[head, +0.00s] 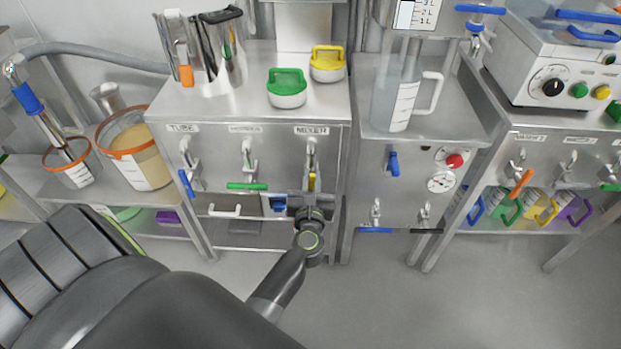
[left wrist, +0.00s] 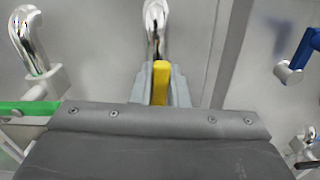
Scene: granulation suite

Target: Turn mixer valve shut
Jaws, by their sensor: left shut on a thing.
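The mixer valve (head: 311,152) is a chrome tap under the "MIXER" label on the steel cabinet front. Its yellow handle (head: 312,181) points straight down, in line with the spout. My left gripper (head: 311,190) comes from below and is shut on the yellow handle. In the left wrist view, the yellow handle (left wrist: 161,84) sits between the grey fingertips, below the chrome spout (left wrist: 155,30). The handle's lower part is hidden by the gripper. My right gripper is not in view.
On the same panel, the tube valve's blue handle (head: 186,183) hangs down and the middle valve's green handle (head: 247,186) lies level. A white drawer handle (head: 225,211) is below. A blue-handled valve (head: 393,163) is on the cabinet to the right.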

